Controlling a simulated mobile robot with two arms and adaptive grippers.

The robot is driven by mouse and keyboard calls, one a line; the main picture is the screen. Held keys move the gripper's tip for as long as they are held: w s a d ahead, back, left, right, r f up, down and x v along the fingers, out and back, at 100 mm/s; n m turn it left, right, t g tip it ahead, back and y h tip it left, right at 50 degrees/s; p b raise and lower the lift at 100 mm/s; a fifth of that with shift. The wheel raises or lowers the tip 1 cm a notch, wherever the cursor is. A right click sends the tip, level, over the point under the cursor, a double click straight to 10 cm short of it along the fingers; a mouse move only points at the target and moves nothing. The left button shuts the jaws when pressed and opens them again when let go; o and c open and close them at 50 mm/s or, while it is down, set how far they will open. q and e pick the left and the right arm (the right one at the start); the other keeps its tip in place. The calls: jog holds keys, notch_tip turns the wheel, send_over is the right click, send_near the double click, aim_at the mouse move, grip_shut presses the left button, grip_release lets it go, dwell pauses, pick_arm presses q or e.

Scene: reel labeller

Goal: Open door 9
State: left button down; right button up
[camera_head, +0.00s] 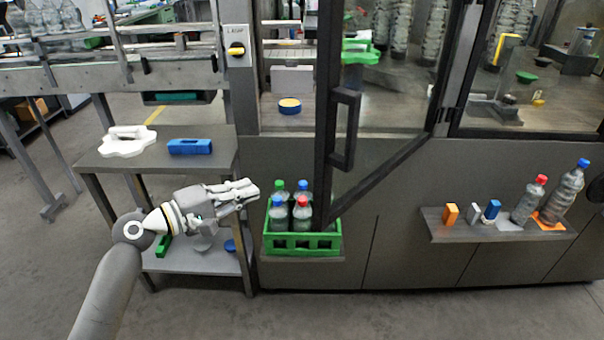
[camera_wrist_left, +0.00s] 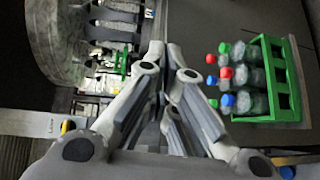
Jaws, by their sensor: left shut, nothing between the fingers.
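A glazed door with a dark frame (camera_head: 327,60) stands swung out from the machine front in the head view, hinged on its right side. Its bar handle (camera_head: 345,130) is on the free edge. No number is readable on it, so I cannot tell if it is door 9. My left gripper (camera_head: 250,190) is shut and empty, left of the door's lower corner and apart from the handle, just above and left of the bottle crate. Its fingers also show in the left wrist view (camera_wrist_left: 172,65). My right gripper is not in view.
A green crate (camera_head: 300,251) with several bottles stands under the door's free edge. A side table (camera_head: 225,160) on the left holds a white part and a blue block (camera_head: 190,146). A shelf (camera_head: 450,238) on the right carries bottles and small blocks.

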pick_arm(q)
notch_tip(320, 180, up, 5)
jog(key=s+d+h, duration=0.1)
jog(key=s+h, duration=0.1)
jog(key=w+d+p, duration=0.1)
jog(key=d+p, duration=0.1)
jog(key=d, duration=0.4)
jog(key=w+d+m+p, duration=0.1)
jog(key=d+p, duration=0.2)
jog(key=d, duration=0.2)
jog(key=shift+w+d+r+g, duration=0.15)
jog(key=shift+w+d+g, duration=0.2)
jog(key=shift+g, duration=0.05)
